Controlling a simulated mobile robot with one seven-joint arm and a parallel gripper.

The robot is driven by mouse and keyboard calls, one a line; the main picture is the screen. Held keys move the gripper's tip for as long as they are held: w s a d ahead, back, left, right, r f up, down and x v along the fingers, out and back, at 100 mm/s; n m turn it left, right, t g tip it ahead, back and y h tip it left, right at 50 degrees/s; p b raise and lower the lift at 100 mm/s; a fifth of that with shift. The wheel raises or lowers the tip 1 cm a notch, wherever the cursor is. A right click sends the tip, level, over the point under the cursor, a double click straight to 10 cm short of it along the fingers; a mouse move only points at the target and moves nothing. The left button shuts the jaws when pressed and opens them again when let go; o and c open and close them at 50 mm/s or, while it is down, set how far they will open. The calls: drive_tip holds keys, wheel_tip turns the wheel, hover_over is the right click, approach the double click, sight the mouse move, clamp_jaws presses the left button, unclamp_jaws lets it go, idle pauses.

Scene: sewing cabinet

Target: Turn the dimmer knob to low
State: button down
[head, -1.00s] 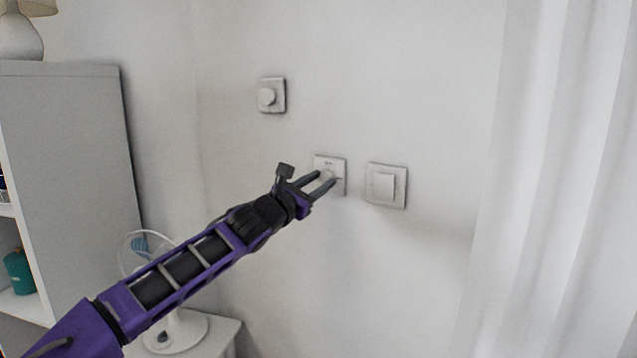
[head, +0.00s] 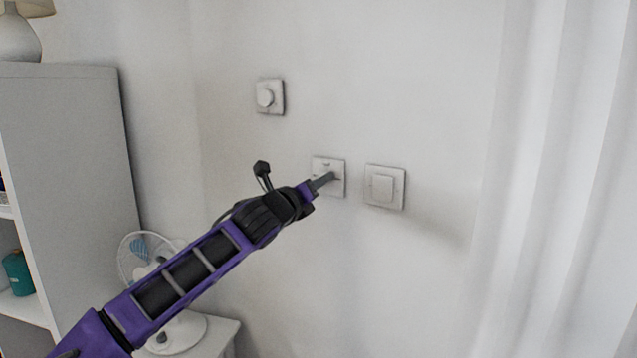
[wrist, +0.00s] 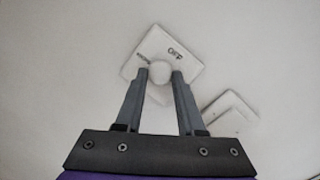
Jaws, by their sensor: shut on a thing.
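A white square wall plate (head: 320,163) with dark lettering carries a small round white knob. In the wrist view the plate (wrist: 165,45) appears tilted, and the knob (wrist: 159,90) sits between my two fingers. My gripper (head: 331,178) reaches the plate from the lower left and is shut on the knob, with a finger on either side in the wrist view (wrist: 160,75). In the head view the fingers overlap and hide most of the knob. I cannot read the knob's setting.
A square rocker switch (head: 384,187) is close on the right; its corner shows in the wrist view (wrist: 232,112). A white curtain (head: 550,180) hangs at right; a cabinet (head: 80,180) and fan (head: 135,250) stand left.

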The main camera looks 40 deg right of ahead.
drive_tip(key=shift+n+y+p, duration=0.3)
drive_tip(key=shift+n+p, duration=0.25)
drive_tip(key=shift+n, duration=1.75)
drive_tip(key=c, duration=0.5)
unclamp_jaws()
drive_tip(key=shift+r, duration=0.1)
drive_tip(key=shift+p+v, duration=4.65)
drive_tip(key=shift+v, duration=4.1)
